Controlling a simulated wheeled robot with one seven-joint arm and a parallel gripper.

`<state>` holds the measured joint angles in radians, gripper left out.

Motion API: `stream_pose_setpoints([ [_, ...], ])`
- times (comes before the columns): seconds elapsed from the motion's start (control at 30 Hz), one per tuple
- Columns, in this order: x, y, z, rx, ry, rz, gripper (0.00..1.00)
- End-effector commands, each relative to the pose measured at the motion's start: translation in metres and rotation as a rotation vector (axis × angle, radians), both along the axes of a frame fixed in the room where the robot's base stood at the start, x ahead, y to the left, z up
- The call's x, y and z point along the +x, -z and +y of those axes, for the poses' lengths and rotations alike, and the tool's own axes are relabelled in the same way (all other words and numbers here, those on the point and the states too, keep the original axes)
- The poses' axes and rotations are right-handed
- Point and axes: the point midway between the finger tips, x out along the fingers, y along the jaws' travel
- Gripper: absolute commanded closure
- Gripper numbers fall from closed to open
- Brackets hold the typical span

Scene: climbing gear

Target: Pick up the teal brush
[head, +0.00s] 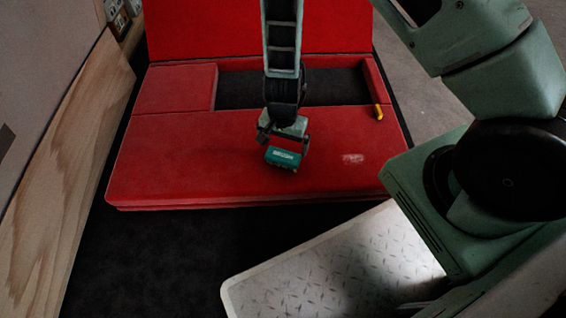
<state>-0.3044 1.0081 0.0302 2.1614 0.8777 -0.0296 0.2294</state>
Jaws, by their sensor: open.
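The teal brush (284,158) lies on the red padded mat (180,155), a little right of the mat's middle. Only its teal body with small light lettering shows clearly; bristles cannot be made out. My gripper (284,147) points down at the brush from above, with one finger near each end of it. The jaws are open. The gripper covers the far side of the brush, and I cannot tell whether the fingers touch it.
Behind the brush, the mat has a dark rectangular recess (240,90). A small yellow object (378,112) lies at its right edge. A pale smudge (353,158) marks the mat at right. A wooden panel (60,165) stands at left. Dark floor (160,255) lies in front.

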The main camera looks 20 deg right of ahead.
Motion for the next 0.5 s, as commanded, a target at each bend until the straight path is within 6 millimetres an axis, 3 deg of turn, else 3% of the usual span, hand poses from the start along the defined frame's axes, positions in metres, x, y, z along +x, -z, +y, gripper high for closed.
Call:
stream_pose_setpoints([
  [0.03,0.0,0.011,0.0,0.0,0.001,0.0,0.0],
  [0.37,0.001,0.024,0.0,0.0,0.0,-0.001,0.0],
  [0.5,0.002,0.039,0.0,0.0,0.0,-0.001,0.0],
])
